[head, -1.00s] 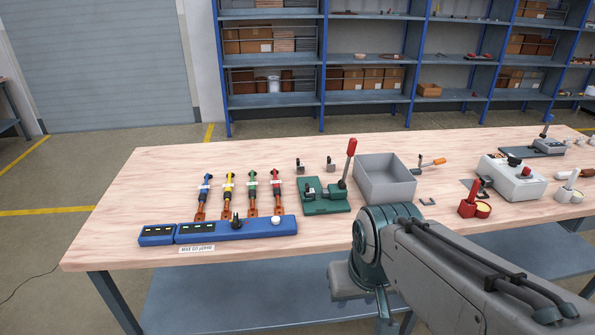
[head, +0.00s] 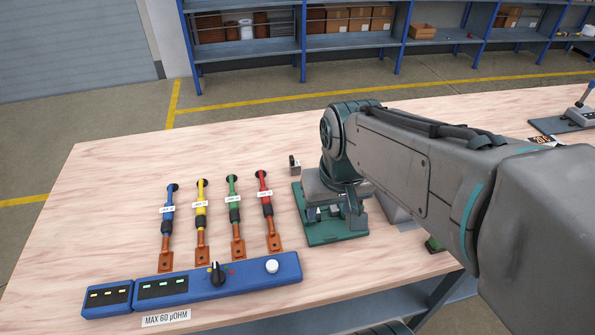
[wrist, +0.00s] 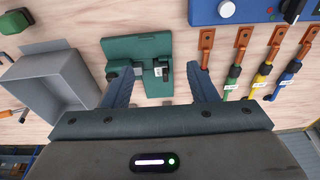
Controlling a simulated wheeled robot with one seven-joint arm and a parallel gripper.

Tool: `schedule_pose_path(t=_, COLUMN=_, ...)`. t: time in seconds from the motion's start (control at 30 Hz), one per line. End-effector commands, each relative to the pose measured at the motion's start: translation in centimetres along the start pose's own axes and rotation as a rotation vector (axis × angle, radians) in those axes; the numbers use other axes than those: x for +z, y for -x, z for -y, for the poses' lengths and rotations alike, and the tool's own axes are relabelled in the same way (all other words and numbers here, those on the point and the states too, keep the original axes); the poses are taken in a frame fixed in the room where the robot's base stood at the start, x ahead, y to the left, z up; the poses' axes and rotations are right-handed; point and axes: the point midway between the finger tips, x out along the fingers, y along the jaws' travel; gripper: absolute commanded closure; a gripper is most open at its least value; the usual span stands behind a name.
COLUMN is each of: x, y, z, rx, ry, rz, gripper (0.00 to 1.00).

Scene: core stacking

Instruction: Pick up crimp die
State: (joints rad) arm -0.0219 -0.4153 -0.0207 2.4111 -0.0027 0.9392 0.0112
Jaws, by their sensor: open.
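A small dark-grey metal block, likely a crimp die (head: 294,164), stands on the table just behind the green press base (head: 335,235) in the head view. My gripper (wrist: 160,90) is open, its two blue-grey fingers apart. It hangs low over the green press, which shows between and beyond the fingers in the wrist view (wrist: 140,50). Dark metal parts (wrist: 165,70) of the press lie between the fingertips. I see nothing held. I cannot pick out the small block in the wrist view; my gripper body covers the lower part.
A blue meter box (head: 215,279) with several coloured cables (head: 235,220) lies left of the press. A grey open bin (wrist: 42,85) stands on the press's other side, mostly hidden by my arm in the head view. Bare table lies behind the cables.

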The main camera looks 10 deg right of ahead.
Motion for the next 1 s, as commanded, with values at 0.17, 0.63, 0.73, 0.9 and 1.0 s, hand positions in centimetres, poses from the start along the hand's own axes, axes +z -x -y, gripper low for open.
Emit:
schedule_pose_path(t=0.17, x=-5.1, y=0.1, z=-0.1, rx=-0.004, ry=0.003, rz=0.092, gripper=0.47)
schedule_pose_path(t=0.63, x=-11.2, y=-2.1, z=-0.2, rx=0.008, ry=0.008, rz=0.211, gripper=0.47)
schedule_pose_path(t=0.73, x=-10.7, y=-3.9, z=-0.2, rx=0.008, ry=0.008, rz=0.213, gripper=0.47)
schedule_pose_path(t=0.9, x=-10.0, y=-7.2, z=-0.3, rx=0.008, ry=0.007, rz=0.212, gripper=0.47)
schedule_pose_path(t=1.0, x=-9.8, y=-8.6, z=-0.3, rx=0.007, ry=0.007, rz=0.211, gripper=0.47)
